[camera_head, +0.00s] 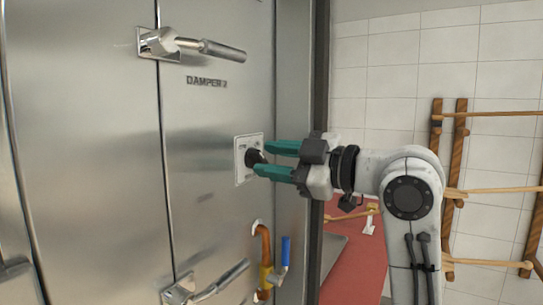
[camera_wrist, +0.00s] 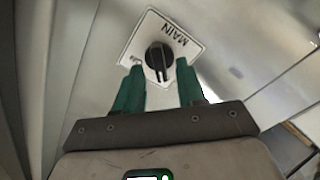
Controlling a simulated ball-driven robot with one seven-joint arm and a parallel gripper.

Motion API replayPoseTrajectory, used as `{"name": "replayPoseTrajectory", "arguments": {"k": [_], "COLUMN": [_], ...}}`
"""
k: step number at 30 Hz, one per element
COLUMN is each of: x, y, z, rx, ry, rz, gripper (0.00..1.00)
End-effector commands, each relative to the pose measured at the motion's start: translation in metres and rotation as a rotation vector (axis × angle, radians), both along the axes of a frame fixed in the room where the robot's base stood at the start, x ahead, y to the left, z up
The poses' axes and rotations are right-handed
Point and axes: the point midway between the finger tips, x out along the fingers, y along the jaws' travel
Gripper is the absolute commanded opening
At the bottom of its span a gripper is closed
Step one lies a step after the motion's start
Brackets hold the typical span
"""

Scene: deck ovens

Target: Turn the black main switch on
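The black main switch (camera_wrist: 158,57) is a round knob with a raised grip bar on a white plate (camera_wrist: 135,47) marked MAIN, fixed to the steel oven front. In the head view the black knob (camera_head: 254,158) shows between my fingertips, on its white plate (camera_head: 241,164). My gripper (camera_head: 258,160) has two green fingers pointing at the switch, apart from each other. In the wrist view my gripper (camera_wrist: 160,72) has its fingertips on either side of the knob's lower part, with gaps visible. Whether a fingertip touches the knob cannot be told.
A lever handle (camera_head: 205,47) sticks out above, by the DAMPER 2 label (camera_head: 206,82). Below are a copper pipe with a blue-handled valve (camera_head: 285,252) and another lever handle (camera_head: 215,284). A wooden rack (camera_head: 490,190) stands at the right by the tiled wall.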

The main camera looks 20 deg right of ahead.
Motion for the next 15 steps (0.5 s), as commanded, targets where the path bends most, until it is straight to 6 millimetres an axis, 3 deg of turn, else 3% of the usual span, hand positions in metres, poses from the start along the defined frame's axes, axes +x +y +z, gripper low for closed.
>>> {"name": "replayPoseTrajectory", "arguments": {"k": [11,15], "x": [0.0061,0.0060], "y": [0.0045,0.0045], "z": [-0.0003,-0.0002], "rx": [0.000,0.000], "ry": [0.000,0.000], "rz": [0.000,0.000], "gripper": [0.39,0.29]}}
